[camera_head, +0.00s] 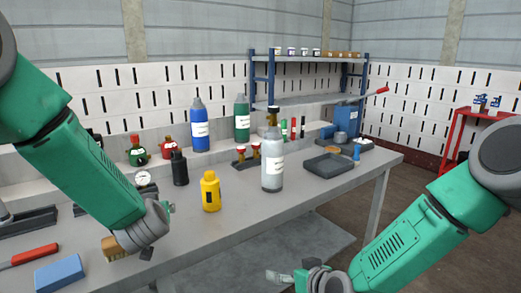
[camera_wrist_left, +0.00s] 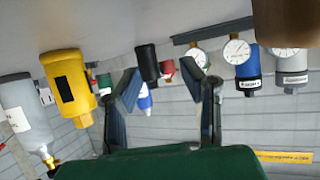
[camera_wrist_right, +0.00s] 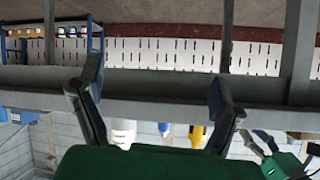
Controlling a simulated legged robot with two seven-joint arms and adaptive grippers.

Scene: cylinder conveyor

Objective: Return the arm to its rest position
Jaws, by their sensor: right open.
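My right gripper (camera_head: 283,276) is low in front of the table's near edge in the head view, beneath my right forearm. In the right wrist view its two fingers (camera_wrist_right: 155,88) stand apart with nothing between them. My left arm reaches over the table's left side; its gripper is mostly hidden behind its own wrist in the head view. In the left wrist view the left fingers (camera_wrist_left: 168,92) are spread, with nothing held. Both wrist views are upside down.
The grey table (camera_head: 235,222) bears a yellow bottle (camera_head: 210,192), a grey-white bottle (camera_head: 272,165), a black bottle (camera_head: 179,168), a blue bottle (camera_head: 200,130) and a dark tray (camera_head: 328,165). A blue block (camera_head: 60,273) lies near the left edge. A red cart (camera_head: 465,125) stands at right.

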